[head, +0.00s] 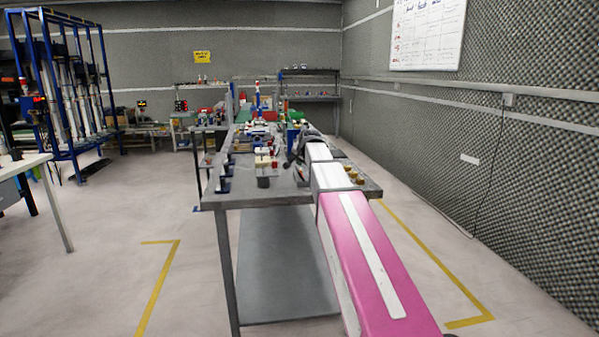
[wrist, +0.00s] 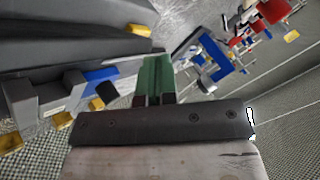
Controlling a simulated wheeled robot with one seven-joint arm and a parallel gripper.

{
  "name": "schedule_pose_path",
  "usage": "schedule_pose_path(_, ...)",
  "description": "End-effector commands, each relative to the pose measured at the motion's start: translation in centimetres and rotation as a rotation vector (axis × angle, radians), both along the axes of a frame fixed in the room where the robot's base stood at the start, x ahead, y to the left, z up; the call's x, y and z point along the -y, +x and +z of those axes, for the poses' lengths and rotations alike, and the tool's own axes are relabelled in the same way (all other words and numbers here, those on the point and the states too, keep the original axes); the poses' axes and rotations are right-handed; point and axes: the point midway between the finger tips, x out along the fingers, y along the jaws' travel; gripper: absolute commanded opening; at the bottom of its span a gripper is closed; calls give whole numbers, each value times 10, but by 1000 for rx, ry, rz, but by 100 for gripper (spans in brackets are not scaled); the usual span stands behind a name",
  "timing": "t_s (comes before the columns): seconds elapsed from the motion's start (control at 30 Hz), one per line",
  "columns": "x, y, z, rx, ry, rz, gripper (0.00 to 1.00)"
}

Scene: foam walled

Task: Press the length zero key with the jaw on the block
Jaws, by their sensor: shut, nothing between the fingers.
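My pink and white arm reaches over the grey workbench (head: 285,199) in the head view. My gripper (head: 292,160) is partly hidden there behind the wrist. In the wrist view my gripper (wrist: 155,62) shows green fingers, shut together with nothing between them. A grey fixture (wrist: 50,98) with blue and yellow parts lies left of the fingers, with a small black piece (wrist: 108,92) at its near end. A blue frame with a white part (wrist: 213,62) lies to the upper right. I cannot make out the length zero key or the block for certain.
Several small coloured parts crowd the bench behind. A foam wall (head: 480,130) runs along the right. The floor left of the bench is clear.

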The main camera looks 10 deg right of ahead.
Motion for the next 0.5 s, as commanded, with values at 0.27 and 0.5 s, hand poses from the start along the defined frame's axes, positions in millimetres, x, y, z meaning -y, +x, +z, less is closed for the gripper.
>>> schedule_pose_path(0.27, 0, 0, 2, 0, 0, 0, 0)
schedule_pose_path(0.5, 0, 1, 20, 0, 0, 0, 0)
